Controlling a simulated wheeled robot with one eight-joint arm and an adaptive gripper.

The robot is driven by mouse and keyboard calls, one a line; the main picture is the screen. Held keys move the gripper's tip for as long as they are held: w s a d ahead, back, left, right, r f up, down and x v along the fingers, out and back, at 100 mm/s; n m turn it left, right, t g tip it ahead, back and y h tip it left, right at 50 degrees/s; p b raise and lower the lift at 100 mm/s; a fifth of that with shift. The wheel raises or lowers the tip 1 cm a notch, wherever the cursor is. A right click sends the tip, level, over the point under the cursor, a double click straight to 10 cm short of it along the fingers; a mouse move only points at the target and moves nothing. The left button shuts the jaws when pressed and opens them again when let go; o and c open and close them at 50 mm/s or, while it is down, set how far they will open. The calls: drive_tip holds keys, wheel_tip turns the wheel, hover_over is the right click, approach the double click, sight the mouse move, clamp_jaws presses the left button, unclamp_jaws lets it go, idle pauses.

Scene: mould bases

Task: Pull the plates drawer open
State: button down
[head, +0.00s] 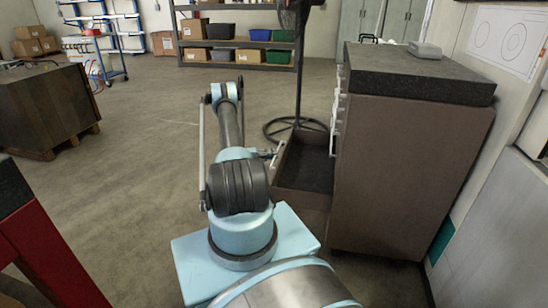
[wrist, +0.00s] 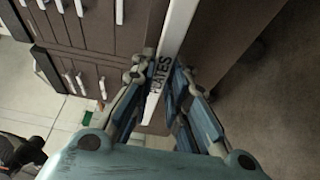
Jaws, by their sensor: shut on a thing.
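The plates drawer (head: 304,168) stands pulled out from the left side of the brown cabinet in the head view, and its dark inside shows. My gripper (wrist: 160,78) is shut at this strip, one finger on each side. In the head view my gripper (head: 268,153) is small at the drawer's outer front, partly hidden by my arm. The exact grip on the handle is hard to see.
The brown cabinet (head: 400,170) has a dark stone top with a grey box (head: 425,50) on it. Other closed drawers with white handles (wrist: 80,82) show in the wrist view. A round-based stand (head: 297,125) is behind the drawer.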

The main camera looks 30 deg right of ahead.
drive_tip(key=c, duration=1.6)
unclamp_jaws()
drive_tip(key=shift+w+a+f, duration=0.1)
drive_tip(key=shift+w+f, duration=0.05)
drive_tip(key=shift+w, duration=0.05)
drive_tip(key=shift+o, duration=0.2)
drive_tip(key=shift+a, duration=0.1)
drive_tip(key=v, duration=0.7)
drive_tip(key=shift+a, duration=0.1)
